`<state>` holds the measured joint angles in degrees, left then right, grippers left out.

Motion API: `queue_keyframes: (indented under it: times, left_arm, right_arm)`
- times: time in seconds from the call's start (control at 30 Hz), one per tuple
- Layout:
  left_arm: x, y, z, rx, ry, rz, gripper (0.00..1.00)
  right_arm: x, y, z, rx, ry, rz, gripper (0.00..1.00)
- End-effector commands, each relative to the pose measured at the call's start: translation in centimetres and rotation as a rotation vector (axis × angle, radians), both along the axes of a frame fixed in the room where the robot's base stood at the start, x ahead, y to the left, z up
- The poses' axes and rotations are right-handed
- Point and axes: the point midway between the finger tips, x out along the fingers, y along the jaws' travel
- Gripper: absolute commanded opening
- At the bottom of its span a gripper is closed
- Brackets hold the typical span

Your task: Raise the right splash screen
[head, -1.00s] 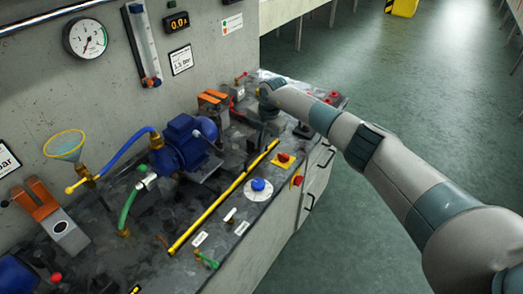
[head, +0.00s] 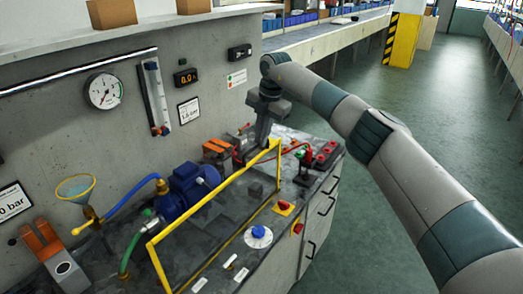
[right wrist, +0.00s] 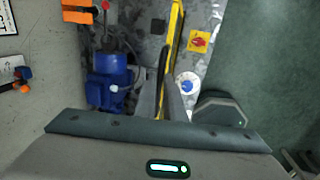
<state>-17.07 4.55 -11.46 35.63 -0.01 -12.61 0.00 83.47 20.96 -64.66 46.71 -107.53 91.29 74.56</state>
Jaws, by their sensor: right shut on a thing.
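The right splash screen is a see-through panel with a yellow frame (head: 212,191). It stands up along the front of the bench, its top bar well above the worktop and a yellow post at each visible end. My right gripper (head: 256,148) comes from above at the far end of the top bar and is shut on the frame. The fingers partly hide the bar there. In the right wrist view the yellow frame (right wrist: 173,40) runs up from between my fingers (right wrist: 165,88). My left gripper is not in view.
Behind the screen are a blue pump (head: 187,190), a blue hose and a yellow funnel (head: 76,188). A blue button (head: 258,232) and a red knob on yellow (head: 284,207) sit in front. A red-topped box (head: 325,155) stands right. The floor at right is clear.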

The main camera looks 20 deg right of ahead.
Motion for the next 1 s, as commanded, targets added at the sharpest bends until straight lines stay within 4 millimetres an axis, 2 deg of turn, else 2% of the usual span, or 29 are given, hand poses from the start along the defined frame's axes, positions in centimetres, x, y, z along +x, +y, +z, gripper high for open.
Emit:
queue_keyframes:
  times: [0.03, 0.13, 0.5, 0.53, 0.6, 1.0]
  left_arm:
    - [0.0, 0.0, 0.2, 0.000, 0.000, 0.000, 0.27]
    - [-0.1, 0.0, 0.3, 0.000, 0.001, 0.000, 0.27]
    - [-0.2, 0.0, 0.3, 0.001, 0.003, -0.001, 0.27]
    - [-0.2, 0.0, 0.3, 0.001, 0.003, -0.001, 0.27]
    - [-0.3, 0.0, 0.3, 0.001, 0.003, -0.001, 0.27]
    - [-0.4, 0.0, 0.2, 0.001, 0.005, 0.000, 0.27]
  right_arm:
    - [0.1, 0.0, 0.7, 0.001, -0.002, -0.001, 0.00]
    - [0.0, 0.0, 1.3, 0.000, -0.001, 0.000, 0.00]
    - [0.1, 0.0, 1.8, 0.002, -0.006, -0.001, 0.00]
    - [0.1, 0.0, 1.9, 0.002, -0.006, -0.002, 0.14]
    - [0.1, 0.0, 1.9, 0.002, -0.007, -0.002, 0.28]
    - [0.0, 0.0, 1.8, 0.000, -0.002, 0.000, 0.28]
